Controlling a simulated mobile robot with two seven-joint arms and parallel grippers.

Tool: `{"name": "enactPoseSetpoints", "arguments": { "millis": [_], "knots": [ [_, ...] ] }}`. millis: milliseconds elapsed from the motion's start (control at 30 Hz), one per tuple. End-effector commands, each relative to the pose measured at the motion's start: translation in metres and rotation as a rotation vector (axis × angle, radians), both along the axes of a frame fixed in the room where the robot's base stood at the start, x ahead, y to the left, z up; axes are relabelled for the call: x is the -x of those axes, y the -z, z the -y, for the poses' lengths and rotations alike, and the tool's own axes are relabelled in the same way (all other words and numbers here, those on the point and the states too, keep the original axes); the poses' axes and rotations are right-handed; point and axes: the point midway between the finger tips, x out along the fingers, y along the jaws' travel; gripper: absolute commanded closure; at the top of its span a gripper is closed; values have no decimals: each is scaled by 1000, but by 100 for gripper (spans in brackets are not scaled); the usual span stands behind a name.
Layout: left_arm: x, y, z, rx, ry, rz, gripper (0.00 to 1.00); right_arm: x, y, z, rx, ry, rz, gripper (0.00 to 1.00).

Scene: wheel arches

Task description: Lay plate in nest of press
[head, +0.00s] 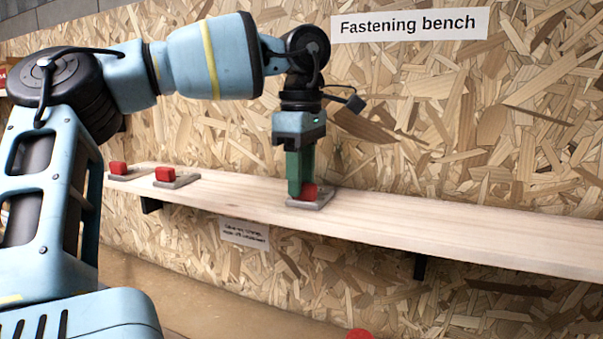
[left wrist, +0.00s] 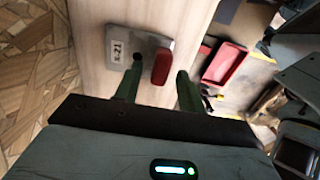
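A grey plate (head: 322,203) with a red block (head: 309,191) on it lies on the wooden shelf. The same plate (left wrist: 118,48) shows in the left wrist view with a label whose text is hard to read, and its red block (left wrist: 161,66). My left gripper (head: 300,192) points down at this plate. Its green fingers (left wrist: 160,64) stand apart on either side of the red block, with gaps showing, so it is open. I cannot tell how high the tips are above the plate. My right gripper is not in view. I see no press that I can identify.
Two more grey plates with red blocks (head: 164,174) (head: 118,168) lie at the shelf's left end. The shelf (head: 440,228) is bare to the right, against a chipboard wall. A red tray (left wrist: 224,64) shows beyond the shelf edge. A "Fastening bench" sign (head: 409,25) hangs above.

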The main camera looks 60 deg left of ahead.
Motion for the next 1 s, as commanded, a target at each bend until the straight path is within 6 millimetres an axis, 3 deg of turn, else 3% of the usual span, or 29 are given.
{"name": "enactPoseSetpoints", "arguments": {
  "millis": [367,800,1000],
  "knots": [
    [0,-9,0,-2,0,1,60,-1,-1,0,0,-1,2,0],
    [-1,-86,0,-2,-1,3,60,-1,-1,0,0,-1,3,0],
    [0,-112,0,-2,-2,1,60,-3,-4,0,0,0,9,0]
  ]
}}
